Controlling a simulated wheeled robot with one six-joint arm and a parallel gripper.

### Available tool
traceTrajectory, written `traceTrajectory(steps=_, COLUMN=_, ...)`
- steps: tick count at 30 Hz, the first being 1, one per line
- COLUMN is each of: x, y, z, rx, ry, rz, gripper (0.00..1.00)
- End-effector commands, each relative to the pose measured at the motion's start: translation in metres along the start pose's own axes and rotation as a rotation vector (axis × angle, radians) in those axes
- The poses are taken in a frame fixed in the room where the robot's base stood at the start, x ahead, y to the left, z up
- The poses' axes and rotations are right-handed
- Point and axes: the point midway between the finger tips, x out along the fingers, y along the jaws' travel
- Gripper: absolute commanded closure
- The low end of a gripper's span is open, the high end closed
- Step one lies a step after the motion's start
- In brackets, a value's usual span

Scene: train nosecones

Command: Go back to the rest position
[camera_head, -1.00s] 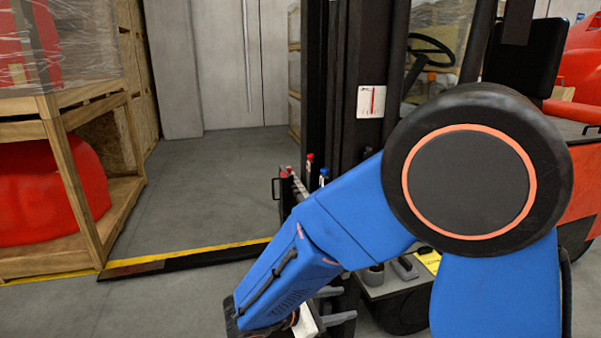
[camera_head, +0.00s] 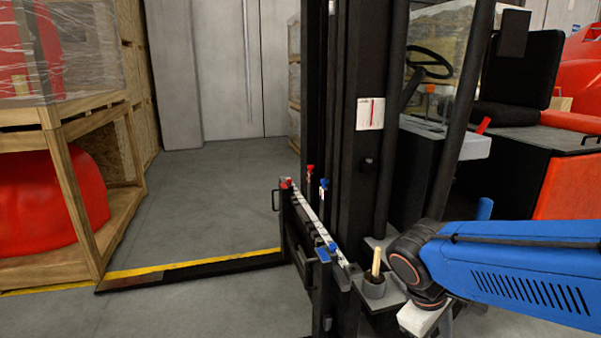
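My blue arm (camera_head: 515,275) enters from the right edge and reaches left, low in the head view. Its black and orange wrist joint (camera_head: 408,262) is beside the forklift's front. Below the wrist a pale block-like part (camera_head: 422,318) shows near the bottom edge. My gripper's fingertips do not show, so whether it holds anything cannot be seen. A grey cup (camera_head: 373,287) with a wooden-handled tool (camera_head: 376,262) in it stands just left of the wrist.
The forklift (camera_head: 345,130) with its black mast fills the middle and right. Red and blue capped items (camera_head: 310,170) stand along its front carriage. Wooden crates (camera_head: 65,190) with red nosecones (camera_head: 35,200) stand at the left.

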Motion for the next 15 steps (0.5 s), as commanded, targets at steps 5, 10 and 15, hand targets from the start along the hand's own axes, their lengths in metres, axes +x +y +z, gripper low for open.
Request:
traceTrajectory(steps=5, x=-0.010, y=0.000, z=0.024, rx=0.204, ry=0.118, rz=-0.080, gripper=0.56)
traceTrajectory(steps=10, x=-0.021, y=-0.003, z=0.041, rx=0.391, ry=0.235, rz=-0.146, gripper=0.56)
traceTrajectory(steps=15, x=-0.033, y=-0.004, z=0.052, rx=0.552, ry=0.345, rz=-0.192, gripper=0.56)
